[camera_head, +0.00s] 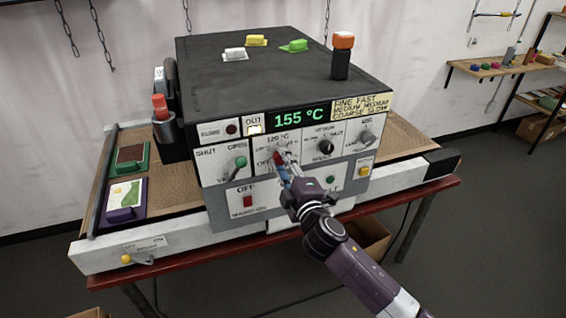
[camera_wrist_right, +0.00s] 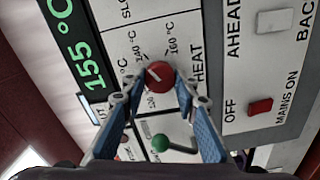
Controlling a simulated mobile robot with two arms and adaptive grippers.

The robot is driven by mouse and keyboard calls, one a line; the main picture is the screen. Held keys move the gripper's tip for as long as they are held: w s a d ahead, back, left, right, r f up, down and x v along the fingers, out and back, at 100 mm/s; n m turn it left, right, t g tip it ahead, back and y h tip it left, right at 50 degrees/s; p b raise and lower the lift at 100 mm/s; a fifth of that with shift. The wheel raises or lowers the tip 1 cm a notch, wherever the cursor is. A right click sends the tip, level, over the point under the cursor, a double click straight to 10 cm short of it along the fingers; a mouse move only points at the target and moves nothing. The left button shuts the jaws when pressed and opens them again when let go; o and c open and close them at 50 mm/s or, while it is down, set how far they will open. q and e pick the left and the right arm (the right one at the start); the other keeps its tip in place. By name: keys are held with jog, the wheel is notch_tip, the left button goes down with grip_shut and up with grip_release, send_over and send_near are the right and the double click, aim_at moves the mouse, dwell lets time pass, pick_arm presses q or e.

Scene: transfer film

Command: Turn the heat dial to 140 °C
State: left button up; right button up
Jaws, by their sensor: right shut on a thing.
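The heat dial is a small red knob with a pale pointer line on the front panel of the machine. It shows clearly in the wrist view (camera_wrist_right: 158,75), with 140 °C and 160 °C printed beside it. The exact mark under its pointer is hard to read. The green display (camera_head: 299,118) reads 155 °C; it also shows in the wrist view (camera_wrist_right: 88,60). My right gripper (camera_head: 280,162) is at the panel, its blue fingers on either side of the dial and shut on it, as the wrist view (camera_wrist_right: 159,86) shows. My left gripper is not in view.
Close around the dial are a black speed knob (camera_head: 326,147), a green-tipped valve lever (camera_head: 240,162) and a red mains switch (camera_head: 247,201). A belt with a green tray (camera_head: 130,157) and a purple tray (camera_head: 124,213) runs at the left. Coloured blocks lie on top of the machine.

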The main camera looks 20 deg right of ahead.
jog(key=o, duration=1.2)
jog(key=shift+c, duration=0.2)
jog(key=shift+s, duration=0.1)
jog(key=s, duration=1.1)
jog(key=shift+s+d, duration=0.15)
jog(key=shift+s, duration=0.25)
